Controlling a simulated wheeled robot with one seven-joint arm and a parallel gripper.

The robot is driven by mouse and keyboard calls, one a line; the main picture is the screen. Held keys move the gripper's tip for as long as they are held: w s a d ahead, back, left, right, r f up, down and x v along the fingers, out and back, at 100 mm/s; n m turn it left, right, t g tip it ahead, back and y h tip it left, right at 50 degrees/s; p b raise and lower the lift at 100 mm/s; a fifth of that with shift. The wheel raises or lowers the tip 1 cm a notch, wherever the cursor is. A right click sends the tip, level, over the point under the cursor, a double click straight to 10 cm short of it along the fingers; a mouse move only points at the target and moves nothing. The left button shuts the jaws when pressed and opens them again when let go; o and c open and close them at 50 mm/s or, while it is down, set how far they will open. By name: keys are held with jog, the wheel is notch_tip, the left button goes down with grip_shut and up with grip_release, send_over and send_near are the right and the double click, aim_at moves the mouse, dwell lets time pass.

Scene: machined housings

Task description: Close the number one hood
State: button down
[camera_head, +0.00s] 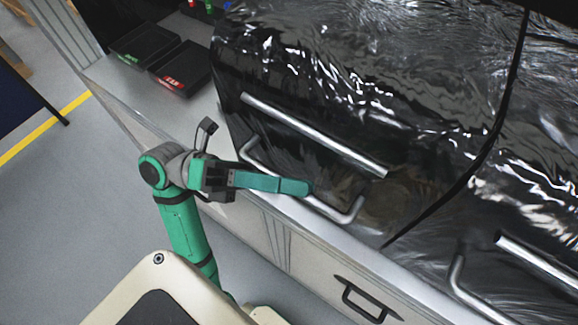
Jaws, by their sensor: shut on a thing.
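The left hood (420,75) is a large, dark, glossy see-through cover over the bench. I see no number on it. Its U-shaped metal handle (252,150) is low on its front, close to the bench's front edge. My gripper (300,187) reaches in from the left, and its green fingers are shut on the middle of this handle, hiding part of the bar. A straight metal bar (315,135) runs just above the handle. Glare and the steep view hide whether the hood's lower edge touches the bench.
A second hood (545,130) with its own handle (475,292) adjoins on the right. Two dark trays, one with green lettering (145,45) and one with red (183,70), sit on the bench at upper left. A drawer pull (358,300) is below.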

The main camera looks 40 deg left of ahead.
jog(key=shift+s+d+f, duration=0.1)
jog(key=shift+s+f, duration=0.1)
jog(key=shift+f, duration=0.25)
jog(key=c, duration=1.8)
grip_release()
jog(key=shift+o, duration=0.2)
jog(key=v, duration=1.1)
jog(key=shift+w, duration=0.15)
